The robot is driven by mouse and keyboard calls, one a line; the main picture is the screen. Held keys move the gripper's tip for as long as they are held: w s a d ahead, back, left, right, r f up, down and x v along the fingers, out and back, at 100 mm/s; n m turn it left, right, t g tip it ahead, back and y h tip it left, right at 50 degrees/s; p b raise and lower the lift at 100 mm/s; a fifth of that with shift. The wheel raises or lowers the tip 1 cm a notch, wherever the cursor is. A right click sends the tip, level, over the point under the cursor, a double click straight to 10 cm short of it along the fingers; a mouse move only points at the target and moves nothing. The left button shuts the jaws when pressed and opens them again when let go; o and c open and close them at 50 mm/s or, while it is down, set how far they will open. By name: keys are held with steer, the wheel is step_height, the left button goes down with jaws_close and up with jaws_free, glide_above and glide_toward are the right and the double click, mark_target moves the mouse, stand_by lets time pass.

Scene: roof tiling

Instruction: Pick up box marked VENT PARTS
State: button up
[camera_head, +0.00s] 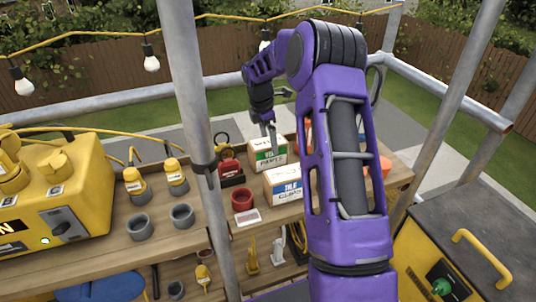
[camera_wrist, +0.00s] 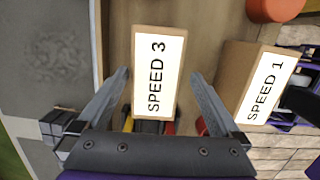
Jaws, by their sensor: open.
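A box with a green label (camera_head: 265,159) stands on the wooden shelf in the head view; "PARTS" is readable, the word above it is partly hidden by my gripper. My gripper (camera_head: 271,135) points down just over this box. In the wrist view, a cardboard box with a white top reading "SPEED 3" (camera_wrist: 158,75) lies between the fingers of my open gripper (camera_wrist: 160,76), with a gap on both sides. It appears to be the green-labelled box.
A blue-labelled "TILE CLIPS" box (camera_head: 284,186) stands just in front; a "SPEED 1" box (camera_wrist: 265,90) is right in the wrist view. A red tool (camera_head: 230,170) and red ring (camera_head: 242,199) sit left.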

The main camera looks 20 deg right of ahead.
steer(key=f, duration=0.5)
steer(key=shift+w+d, duration=0.2)
steer(key=shift+w, duration=0.05)
jaws_close()
